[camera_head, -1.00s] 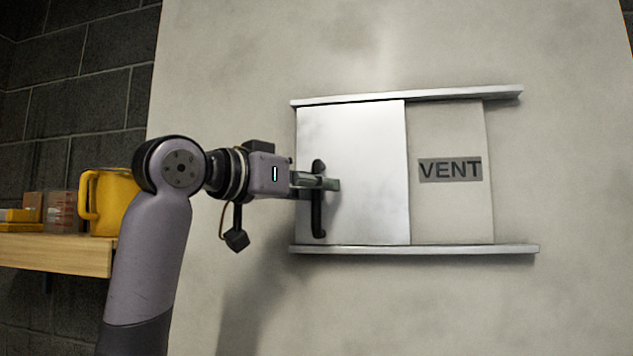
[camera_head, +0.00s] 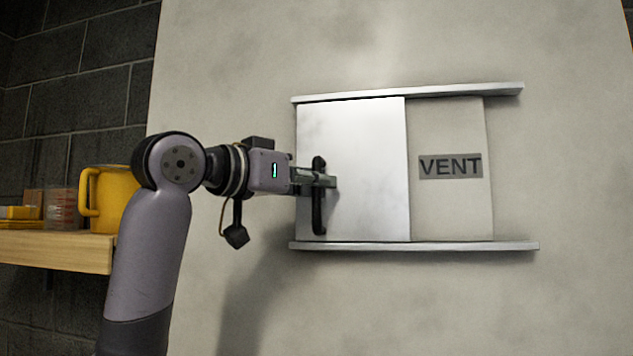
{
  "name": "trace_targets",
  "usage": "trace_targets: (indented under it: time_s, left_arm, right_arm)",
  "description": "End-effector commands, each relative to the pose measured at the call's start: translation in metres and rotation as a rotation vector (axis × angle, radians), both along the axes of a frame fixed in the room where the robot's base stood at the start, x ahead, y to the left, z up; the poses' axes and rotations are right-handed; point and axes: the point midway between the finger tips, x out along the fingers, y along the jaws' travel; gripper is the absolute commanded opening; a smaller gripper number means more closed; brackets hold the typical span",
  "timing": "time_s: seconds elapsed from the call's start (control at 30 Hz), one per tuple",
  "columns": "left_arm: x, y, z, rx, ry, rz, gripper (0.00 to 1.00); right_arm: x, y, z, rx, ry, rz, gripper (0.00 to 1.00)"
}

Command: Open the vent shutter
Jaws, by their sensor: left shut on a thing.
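The vent shutter (camera_head: 375,165) is a pale metal panel between two horizontal rails, an upper rail (camera_head: 420,92) and a lower rail (camera_head: 430,246). It covers the left part of the space between the rails. A black vertical handle (camera_head: 318,215) stands near its left edge. My left gripper (camera_head: 322,179) comes in from the left and is shut on the handle at about its middle; the fingers hide that part. To the right of the panel, a recessed-looking pale area carries a VENT label (camera_head: 450,167). My right gripper is not in view.
A wooden shelf (camera_head: 60,252) at the left holds a yellow mug-like container (camera_head: 112,200) and small boxes (camera_head: 62,207), close behind my left arm. The wall (camera_head: 570,180) right of the rails is bare.

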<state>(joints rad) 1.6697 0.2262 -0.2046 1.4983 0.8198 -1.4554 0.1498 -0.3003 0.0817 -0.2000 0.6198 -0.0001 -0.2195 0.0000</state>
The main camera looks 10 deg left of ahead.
Motion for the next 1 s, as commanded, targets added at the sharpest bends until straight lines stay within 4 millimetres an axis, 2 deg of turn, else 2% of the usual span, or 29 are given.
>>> trace_targets:
  time_s: [0.17,0.27,0.5,0.6,0.77,1.0]
  left_arm:
    - [0.0,-0.01,0.001,0.0,0.0,-0.002,0.0]
    - [0.0,-0.033,0.001,0.002,-0.002,-0.004,0.0]
    - [-0.001,-0.103,0.002,0.002,-0.001,-0.006,0.0]
    - [0.0,-0.123,0.002,0.001,-0.001,-0.004,0.0]
    - [0.0,-0.136,0.002,-0.001,-0.003,-0.002,0.0]
    - [0.0,-0.136,0.001,-0.001,-0.004,0.0,0.0]
  right_arm:
    - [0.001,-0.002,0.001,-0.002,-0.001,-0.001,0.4]
    - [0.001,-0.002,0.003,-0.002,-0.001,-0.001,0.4]
    - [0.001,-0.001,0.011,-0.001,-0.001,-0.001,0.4]
    - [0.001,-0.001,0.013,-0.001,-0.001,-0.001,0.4]
    - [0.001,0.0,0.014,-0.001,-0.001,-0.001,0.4]
    - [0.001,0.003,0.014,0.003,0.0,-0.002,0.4]
